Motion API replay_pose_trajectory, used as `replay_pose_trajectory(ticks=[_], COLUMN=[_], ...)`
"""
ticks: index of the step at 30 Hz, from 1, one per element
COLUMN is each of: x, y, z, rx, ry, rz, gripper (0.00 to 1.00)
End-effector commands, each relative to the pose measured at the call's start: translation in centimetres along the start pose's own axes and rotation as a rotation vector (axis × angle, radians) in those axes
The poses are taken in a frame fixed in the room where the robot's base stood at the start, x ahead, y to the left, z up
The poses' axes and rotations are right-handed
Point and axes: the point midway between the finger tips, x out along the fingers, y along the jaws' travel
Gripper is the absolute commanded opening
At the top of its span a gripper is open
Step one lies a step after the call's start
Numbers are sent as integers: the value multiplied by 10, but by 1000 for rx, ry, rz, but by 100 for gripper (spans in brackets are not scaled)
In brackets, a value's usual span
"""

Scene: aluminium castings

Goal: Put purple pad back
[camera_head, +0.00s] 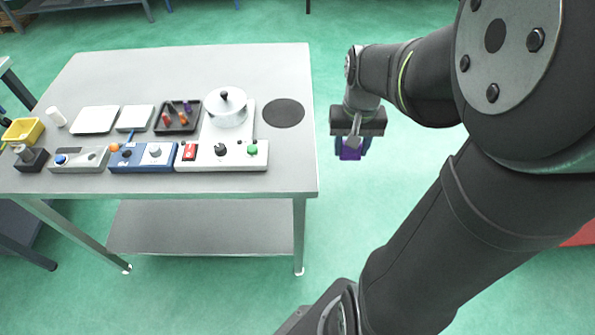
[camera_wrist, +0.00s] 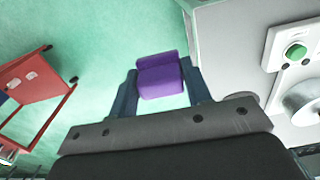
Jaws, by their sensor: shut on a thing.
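The purple pad (camera_wrist: 161,77) is held between the two fingers of my gripper (camera_wrist: 163,88) in the wrist view. In the head view, my gripper (camera_head: 350,150) points down to the right of the table, over the green floor, with the purple pad (camera_head: 350,153) low between its fingers. A dark tray (camera_head: 196,127) on the table holds several small pieces, red, orange and purple. My gripper is clear of the table's right edge.
The grey table (camera_head: 290,70) carries a round lidded pot (camera_head: 226,112), a dark disc (camera_head: 284,113), white plates (camera_head: 95,120), a yellow bin (camera_head: 23,131) and control boxes along the front (camera_head: 240,162). A red cart (camera_wrist: 35,85) stands on the floor in the wrist view.

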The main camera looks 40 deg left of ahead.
Motion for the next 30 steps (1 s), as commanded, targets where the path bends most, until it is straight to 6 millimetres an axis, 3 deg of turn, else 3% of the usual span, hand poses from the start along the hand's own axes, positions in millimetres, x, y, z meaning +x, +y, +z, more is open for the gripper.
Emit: replay_pose_trajectory(ticks=[5,19,26,30], x=[1,58,70,90], y=[-17,-108,-121,-121], z=[3,-22,-26,-25], rx=[-26,-26,-22,-22], ry=[-2,-2,-1,-5], rz=[0,1,0,1], gripper=[20,20,20,20])
